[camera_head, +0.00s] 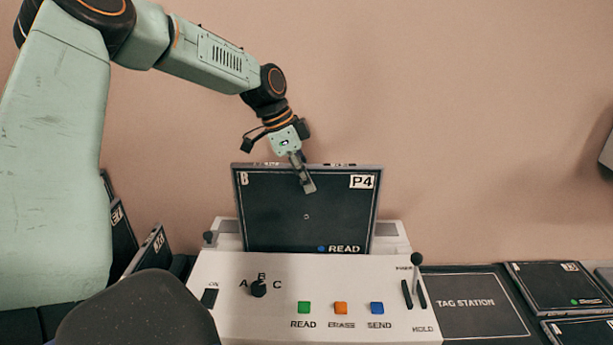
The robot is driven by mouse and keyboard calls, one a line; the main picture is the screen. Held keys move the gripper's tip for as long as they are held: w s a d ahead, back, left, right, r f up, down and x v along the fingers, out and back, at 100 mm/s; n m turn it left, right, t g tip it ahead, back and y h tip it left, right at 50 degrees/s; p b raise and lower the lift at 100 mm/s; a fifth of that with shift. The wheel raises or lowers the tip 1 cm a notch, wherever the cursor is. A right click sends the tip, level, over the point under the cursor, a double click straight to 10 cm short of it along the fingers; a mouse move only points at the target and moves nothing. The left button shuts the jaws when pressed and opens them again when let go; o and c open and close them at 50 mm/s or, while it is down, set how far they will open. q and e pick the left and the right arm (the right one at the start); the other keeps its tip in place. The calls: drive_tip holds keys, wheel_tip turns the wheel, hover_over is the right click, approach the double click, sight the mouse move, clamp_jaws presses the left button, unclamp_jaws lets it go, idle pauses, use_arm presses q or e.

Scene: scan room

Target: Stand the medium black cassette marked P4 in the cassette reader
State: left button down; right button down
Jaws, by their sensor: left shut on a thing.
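The black cassette marked P4 (270,215) stands upright at the back of the white cassette reader (350,265). Its face shows a B at the top left, P4 at the top right and READ with a blue dot at the lower right. Its lower edge is hidden behind the reader's front, so I cannot tell how deep it sits. My left gripper (305,180) is shut on the cassette's top edge, with one finger over its front face. My right gripper is not in view.
The reader has a dial (259,289), green (304,307), orange (340,308) and blue (377,308) buttons, and a lever (416,260). The tag station pad (470,305) is bare. Other cassettes lie at right (555,275) and lean at left (150,250).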

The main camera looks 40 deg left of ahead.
sight(307, 205)
use_arm(q)
drive_tip(key=shift+d+f, duration=0.1)
drive_tip(key=shift+f, duration=0.15)
drive_tip(key=shift+f, duration=0.15)
drive_tip(key=shift+f+b, duration=0.4)
drive_tip(key=shift+f, duration=0.05)
drive_tip(key=shift+f+b, duration=0.7)
drive_tip(key=shift+f, duration=0.6)
drive_tip(key=shift+f, duration=0.35)
drive_tip(key=shift+f+b, duration=0.85)
drive_tip(key=shift+f, duration=0.35)
